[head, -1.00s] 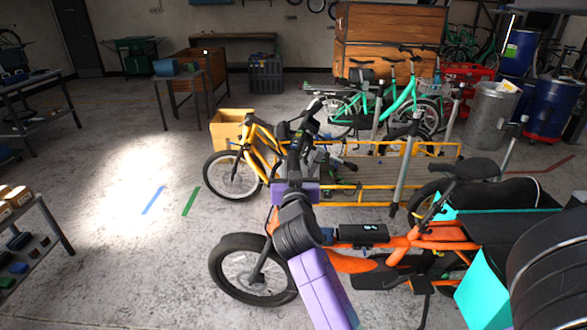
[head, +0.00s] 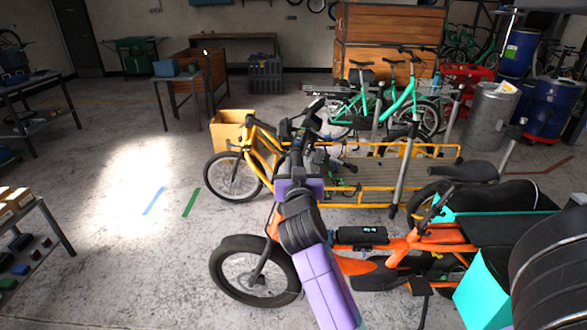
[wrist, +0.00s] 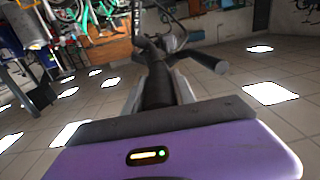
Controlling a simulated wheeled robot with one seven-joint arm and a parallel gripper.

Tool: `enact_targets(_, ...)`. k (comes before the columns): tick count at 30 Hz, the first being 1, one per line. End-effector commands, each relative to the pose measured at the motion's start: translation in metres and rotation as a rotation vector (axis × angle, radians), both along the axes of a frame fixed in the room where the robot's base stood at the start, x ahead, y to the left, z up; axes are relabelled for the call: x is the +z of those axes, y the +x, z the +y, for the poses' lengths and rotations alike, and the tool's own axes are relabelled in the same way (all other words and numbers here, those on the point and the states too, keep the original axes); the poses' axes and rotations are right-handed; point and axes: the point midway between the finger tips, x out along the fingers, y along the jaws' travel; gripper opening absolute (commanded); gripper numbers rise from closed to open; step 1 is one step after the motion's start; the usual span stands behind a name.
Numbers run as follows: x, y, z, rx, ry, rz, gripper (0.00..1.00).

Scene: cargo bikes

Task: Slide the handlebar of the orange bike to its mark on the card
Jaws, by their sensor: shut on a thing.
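The orange bike (head: 352,266) stands at the front, its front wheel (head: 254,272) to the left. Its black handlebar (head: 311,120) rises above my gripper and overlaps the yellow bike behind it. My gripper (head: 297,163) is at the upright stem below the bars, with my purple wrist just under it. In the wrist view my gripper (wrist: 160,88) has one grey finger on each side of a black post (wrist: 156,84) and is shut on it. Bars and a grip (wrist: 208,62) show beyond. I cannot make out the card or its mark.
A yellow cargo bike (head: 375,205) stands close behind the handlebar. Teal bikes (head: 395,100) and a wooden crate (head: 388,45) are farther back. A shelf (head: 25,235) stands at the left. The floor (head: 130,255) between is clear.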

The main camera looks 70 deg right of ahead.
Motion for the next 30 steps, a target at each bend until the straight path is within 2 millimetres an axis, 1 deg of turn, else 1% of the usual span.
enact_targets(1,0.0243,-0.0056,-0.0025,-0.006,-0.018,-0.017,0.0)
enact_targets(3,0.0306,-0.0075,-0.0033,-0.005,-0.021,-0.017,0.0)
enact_targets(6,0.0335,-0.0084,-0.0036,-0.004,-0.024,-0.018,0.0)
enact_targets(13,0.0332,-0.0085,-0.0037,-0.005,-0.025,-0.017,0.0)
enact_targets(14,0.0332,-0.0086,-0.0038,-0.005,-0.025,-0.017,0.33)
enact_targets(15,0.0328,-0.0087,-0.0038,-0.005,-0.024,-0.017,0.41)
enact_targets(17,0.0317,-0.0084,-0.0038,-0.005,-0.022,-0.015,0.53)
enact_targets(26,0.0277,-0.0074,-0.0028,-0.002,-0.016,-0.011,0.53)
enact_targets(30,0.0256,-0.0107,0.0057,-0.001,-0.017,-0.01,0.53)
